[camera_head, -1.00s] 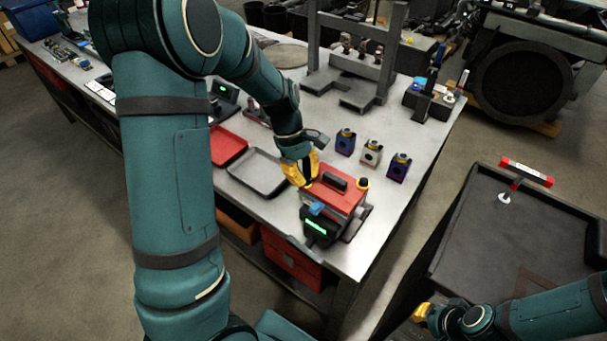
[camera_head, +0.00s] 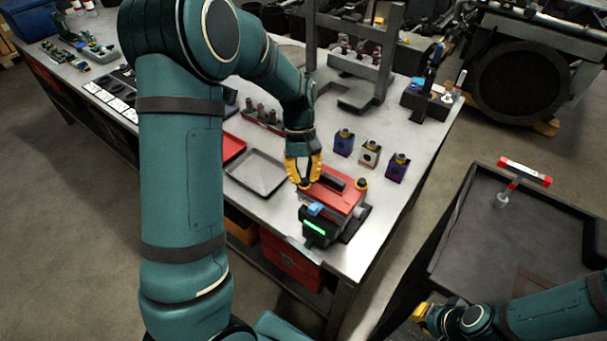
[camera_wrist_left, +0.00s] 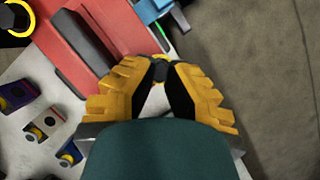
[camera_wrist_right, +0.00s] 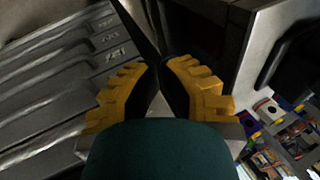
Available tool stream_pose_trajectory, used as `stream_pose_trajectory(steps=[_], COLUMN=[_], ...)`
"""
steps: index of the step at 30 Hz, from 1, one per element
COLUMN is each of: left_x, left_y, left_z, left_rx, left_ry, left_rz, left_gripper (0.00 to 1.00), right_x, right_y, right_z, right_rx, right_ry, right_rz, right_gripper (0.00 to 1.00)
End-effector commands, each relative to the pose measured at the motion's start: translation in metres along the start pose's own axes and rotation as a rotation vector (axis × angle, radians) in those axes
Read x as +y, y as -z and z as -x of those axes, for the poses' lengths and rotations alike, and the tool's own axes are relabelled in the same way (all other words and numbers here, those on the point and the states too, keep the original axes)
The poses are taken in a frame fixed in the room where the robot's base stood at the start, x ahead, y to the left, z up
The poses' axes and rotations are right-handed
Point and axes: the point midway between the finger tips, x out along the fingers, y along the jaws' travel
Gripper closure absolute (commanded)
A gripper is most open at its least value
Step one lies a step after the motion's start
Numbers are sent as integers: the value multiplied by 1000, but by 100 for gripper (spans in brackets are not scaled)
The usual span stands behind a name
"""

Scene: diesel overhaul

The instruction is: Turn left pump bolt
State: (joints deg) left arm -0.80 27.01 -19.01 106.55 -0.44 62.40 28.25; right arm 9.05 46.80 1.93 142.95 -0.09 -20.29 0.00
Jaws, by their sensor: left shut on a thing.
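The red pump (camera_head: 332,194) stands near the front corner of the bench, with a dark handle on top and a display unit with a green screen (camera_head: 314,228) at its front. My left gripper (camera_head: 303,182) points down at the pump's left end. In the left wrist view its yellow fingers are shut on the dark head of the left pump bolt (camera_wrist_left: 160,70), with a yellow ring around its base. The fingers partly hide the bolt. The right pump bolt (camera_head: 361,184) shows at the pump's other end. My right gripper (camera_head: 421,313) is shut and empty, low at the right.
A grey tray (camera_head: 283,181) and a red tray (camera_head: 233,147) lie left of the pump. Three small blocks, blue (camera_head: 343,143), white (camera_head: 370,155) and purple (camera_head: 397,168), stand behind it. A dark cart (camera_head: 480,240) is at the right.

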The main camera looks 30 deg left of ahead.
Motion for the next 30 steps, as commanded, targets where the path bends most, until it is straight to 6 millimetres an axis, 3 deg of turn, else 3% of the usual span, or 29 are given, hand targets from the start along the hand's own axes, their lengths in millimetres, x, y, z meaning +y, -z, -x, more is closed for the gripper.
stream_pose_trajectory(steps=[11,12,14,15,30], left_x=[0,0,0,0,3], left_y=[-1,-1,-1,-1,-1], left_z=[-1,-1,-1,-1,1], left_rx=[-5,-5,-4,-4,3], left_ry=[4,4,3,2,-4], left_rz=[-4,-4,-4,-4,-6], left_gripper=[100,77,56,51,51], right_x=[0,0,0,0,0], right_y=[0,0,0,0,0], right_z=[0,0,0,0,0], right_rx=[0,0,0,0,0], right_ry=[0,0,0,0,0], right_rz=[0,0,0,0,0], right_gripper=[100,100,100,100,100])
